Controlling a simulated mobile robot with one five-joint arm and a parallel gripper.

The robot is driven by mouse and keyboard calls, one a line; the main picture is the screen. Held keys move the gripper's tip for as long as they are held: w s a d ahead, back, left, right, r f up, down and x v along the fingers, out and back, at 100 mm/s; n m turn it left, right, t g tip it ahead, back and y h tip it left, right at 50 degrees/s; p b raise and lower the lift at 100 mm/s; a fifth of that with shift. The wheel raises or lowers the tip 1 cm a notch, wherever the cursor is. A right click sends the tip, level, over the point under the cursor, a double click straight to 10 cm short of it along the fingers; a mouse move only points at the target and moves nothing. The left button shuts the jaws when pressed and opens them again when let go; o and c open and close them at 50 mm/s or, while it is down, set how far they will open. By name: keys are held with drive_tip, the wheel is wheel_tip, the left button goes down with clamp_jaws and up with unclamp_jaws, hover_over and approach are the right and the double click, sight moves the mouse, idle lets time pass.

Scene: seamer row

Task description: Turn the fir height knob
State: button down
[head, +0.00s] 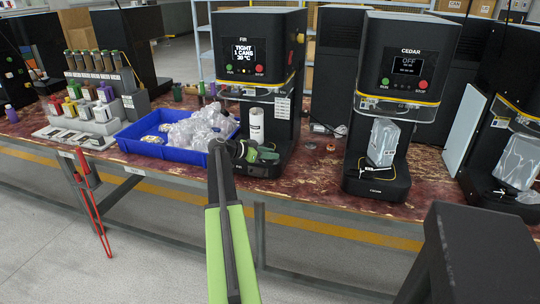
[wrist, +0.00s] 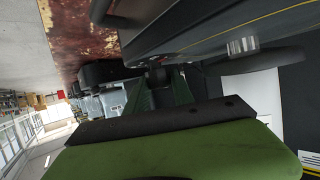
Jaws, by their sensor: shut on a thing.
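The fir machine (head: 258,90) is a black seamer labelled FIR, its screen reading "TIGHT 1 CANS 38 °C". A white can (head: 256,125) stands upright in its working space. My green and black gripper (head: 262,156) is low at the front of this machine, by its base. In the wrist view, the fingers (wrist: 160,83) are shut on a small dark piece, the fir height knob (wrist: 157,74), at the machine's edge. The fingers hide most of the knob, and its turn angle cannot be read.
A blue tray (head: 190,158) of clear bagged items stands left of the fir machine. The cedar machine (head: 400,75) stands to the right, its screen reading OFF. A bottle rack (head: 95,85) is at the left.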

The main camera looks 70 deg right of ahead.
drive_tip(key=shift+s, duration=0.3)
drive_tip(key=n+t+h, duration=0.2)
drive_tip(key=n+t, duration=0.1)
drive_tip(key=shift+s+r, duration=0.1)
drive_tip(key=shift+d+n+t+h, duration=0.1)
drive_tip(key=shift+n+t+h, duration=0.25)
drive_tip(key=shift+n+t, duration=1.1)
drive_tip(key=shift+d+n+t+h, duration=0.1)
drive_tip(key=shift+n+t+h, duration=0.25)
drive_tip(key=shift+n+t, duration=1.05)
drive_tip(key=shift+t, duration=0.45)
drive_tip(key=c, duration=1.1)
unclamp_jaws()
drive_tip(key=shift+w, duration=0.2)
drive_tip(key=shift+a, duration=0.1)
